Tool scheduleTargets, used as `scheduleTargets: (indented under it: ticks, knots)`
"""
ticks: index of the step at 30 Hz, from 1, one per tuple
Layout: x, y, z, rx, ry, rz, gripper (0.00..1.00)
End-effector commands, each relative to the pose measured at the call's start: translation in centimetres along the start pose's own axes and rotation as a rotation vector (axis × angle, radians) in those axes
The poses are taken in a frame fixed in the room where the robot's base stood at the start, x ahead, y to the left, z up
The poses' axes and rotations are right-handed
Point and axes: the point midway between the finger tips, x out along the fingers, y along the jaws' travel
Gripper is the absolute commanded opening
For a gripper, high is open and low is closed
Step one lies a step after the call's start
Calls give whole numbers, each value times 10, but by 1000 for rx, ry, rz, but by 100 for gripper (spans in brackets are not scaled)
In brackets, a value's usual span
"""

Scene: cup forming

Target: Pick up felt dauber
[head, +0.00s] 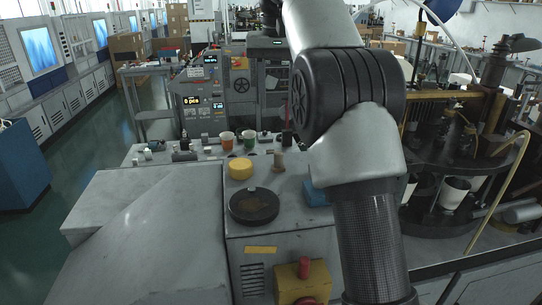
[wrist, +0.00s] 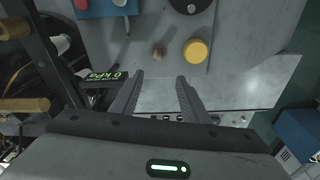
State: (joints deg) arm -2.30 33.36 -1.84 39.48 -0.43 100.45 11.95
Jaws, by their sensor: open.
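The small tan-brown upright piece that looks like the felt dauber (head: 278,160) stands on the grey machine top, to the right of a round yellow piece (head: 240,168). In the wrist view, the dauber (wrist: 158,53) is seen from above, with the yellow piece (wrist: 196,50) to its right. My gripper (wrist: 160,76) is open and empty. In that picture its two fingertips lie just below the dauber, one to either side of its line. The height between them cannot be told. The fingers cannot be made out in the head view.
A black round dish (head: 254,205) lies in front of the dauber, and a blue block (head: 316,193) to its right, partly behind my arm. Orange and green cups (head: 227,140) stand behind. A red button on a yellow box (head: 304,268) is at the front. A dark round rig fills the right.

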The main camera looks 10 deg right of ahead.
Motion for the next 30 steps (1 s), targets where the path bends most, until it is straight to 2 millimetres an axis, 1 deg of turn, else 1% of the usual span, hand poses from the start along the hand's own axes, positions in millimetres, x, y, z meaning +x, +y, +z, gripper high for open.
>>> scheduleTargets:
  ticks: [1, 9, 12, 15, 18, 23, 30]
  knots:
    - [10, 0, 1, 1, -2, 1, 42]
    - [67, 1, 1, 0, -3, 1, 42]
    - [88, 1, 1, 0, -3, 1, 42]
    - [103, 1, 1, 0, -1, 0, 42]
    - [113, 1, 0, 0, 0, 0, 42]
    - [122, 1, 0, 1, -1, 0, 42]
    - [157, 5, 1, 1, -1, 0, 42]
